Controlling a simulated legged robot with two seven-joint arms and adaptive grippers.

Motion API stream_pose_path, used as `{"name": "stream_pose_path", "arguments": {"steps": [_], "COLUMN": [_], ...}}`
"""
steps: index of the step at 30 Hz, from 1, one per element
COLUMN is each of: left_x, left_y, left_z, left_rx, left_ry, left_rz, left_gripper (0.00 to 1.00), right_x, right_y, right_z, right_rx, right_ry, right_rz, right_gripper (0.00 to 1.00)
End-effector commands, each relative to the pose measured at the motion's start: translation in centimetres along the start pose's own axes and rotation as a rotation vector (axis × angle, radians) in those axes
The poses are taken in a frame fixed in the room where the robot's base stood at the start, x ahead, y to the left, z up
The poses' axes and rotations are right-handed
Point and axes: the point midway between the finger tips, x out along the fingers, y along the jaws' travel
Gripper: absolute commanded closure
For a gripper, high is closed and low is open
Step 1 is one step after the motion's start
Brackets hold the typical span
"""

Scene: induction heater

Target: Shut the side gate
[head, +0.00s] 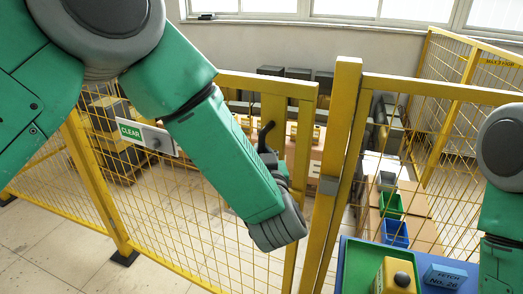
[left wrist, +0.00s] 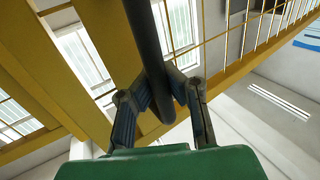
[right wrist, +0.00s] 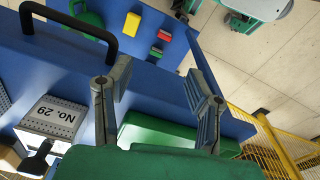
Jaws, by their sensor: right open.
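The side gate (head: 222,205) is a yellow mesh panel with a green and white CLEAR sign (head: 130,132). Its black handle (head: 265,133) is on the right upright and shows as a dark bar in the left wrist view (left wrist: 143,25). My left gripper (left wrist: 163,88) has a finger on each side of this bar and appears closed on it; in the head view its fingers are partly hidden by the wrist. A narrow gap shows between the gate's edge and the yellow post (head: 342,115). My right gripper (right wrist: 160,85) is open and empty, away from the gate.
Yellow mesh fence (head: 455,75) continues to the right. Green and blue bins (head: 393,220) stand behind it.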

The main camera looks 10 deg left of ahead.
Motion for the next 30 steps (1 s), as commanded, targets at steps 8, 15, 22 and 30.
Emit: {"name": "stream_pose_path", "arguments": {"steps": [8, 15, 22, 30], "left_x": [-0.1, 0.1, -0.6, -6.1], "left_y": [0.5, 0.1, -0.1, 0.5], "left_z": [0.2, 0.1, 0.1, 0.1], "left_rx": [0.001, -0.002, -0.002, 0.004], "left_ry": [-0.005, -0.002, -0.003, -0.001], "left_rz": [0.006, 0.001, 0.0, 0.005], "left_gripper": [0.77, 0.66, 0.66, 0.66], "right_x": [0.0, 0.0, -0.1, -0.1], "right_y": [0.0, 0.0, -0.2, 0.0], "right_z": [0.0, 0.0, 0.2, 0.2], "right_rx": [0.0, 0.0, 0.0, 0.0], "right_ry": [0.0, 0.0, 0.003, 0.003], "right_rz": [0.0, 0.0, 0.003, 0.0], "right_gripper": [0.53, 0.53, 0.53, 0.53]}}
